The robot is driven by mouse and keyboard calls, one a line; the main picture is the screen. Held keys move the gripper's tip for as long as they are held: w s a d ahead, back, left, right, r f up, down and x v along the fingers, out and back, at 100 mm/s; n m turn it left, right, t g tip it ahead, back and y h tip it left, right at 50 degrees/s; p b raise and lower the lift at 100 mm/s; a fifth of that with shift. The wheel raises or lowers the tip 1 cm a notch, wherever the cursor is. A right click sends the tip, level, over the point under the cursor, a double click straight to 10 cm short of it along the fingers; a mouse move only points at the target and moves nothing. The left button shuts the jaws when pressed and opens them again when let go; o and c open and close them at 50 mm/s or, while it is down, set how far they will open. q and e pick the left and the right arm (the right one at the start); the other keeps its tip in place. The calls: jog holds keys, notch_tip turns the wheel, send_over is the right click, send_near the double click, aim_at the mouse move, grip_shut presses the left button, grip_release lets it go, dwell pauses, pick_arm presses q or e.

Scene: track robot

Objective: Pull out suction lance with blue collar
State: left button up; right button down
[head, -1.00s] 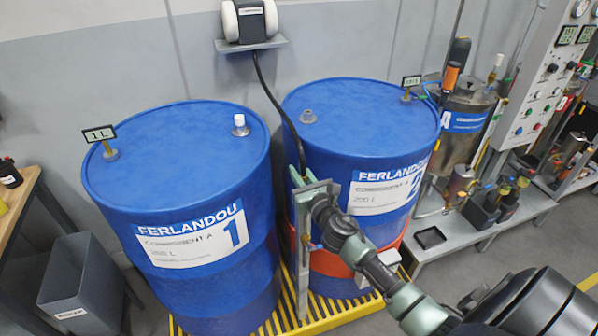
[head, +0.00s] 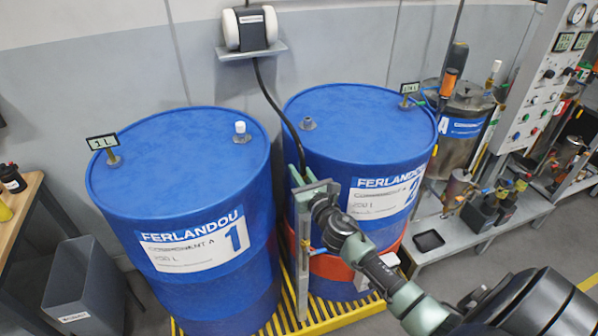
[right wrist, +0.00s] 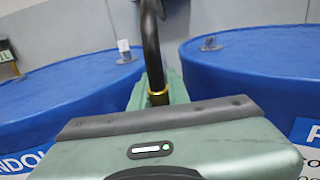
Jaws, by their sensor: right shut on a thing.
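My right gripper (head: 308,192) is shut on the upper end of the suction lance, in front of the gap between two blue drums. A black hose (head: 277,108) runs from that end up to the wall unit. In the right wrist view the hose rises past my gripper (right wrist: 155,115) with a gold-coloured ring (right wrist: 158,93) around its lower end. Below the gripper, a narrow pale upright part (head: 303,255) shows between the drums; I cannot tell whether it is the lance or its holder. A small blue spot beside it may be the collar. My left gripper is not in view.
Drum 1 (head: 180,155) stands left and drum 2 (head: 350,115) right, on a yellow grating (head: 260,328). Drum 1 has a white fitting (head: 241,131), drum 2 a grey one (head: 308,124). The wall unit (head: 250,28) hangs above. A bin (head: 85,285) stands at left.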

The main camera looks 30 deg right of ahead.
notch_tip(320, 180, up, 3)
jog(key=shift+f+p, duration=0.1)
jog(key=shift+p, duration=1.05)
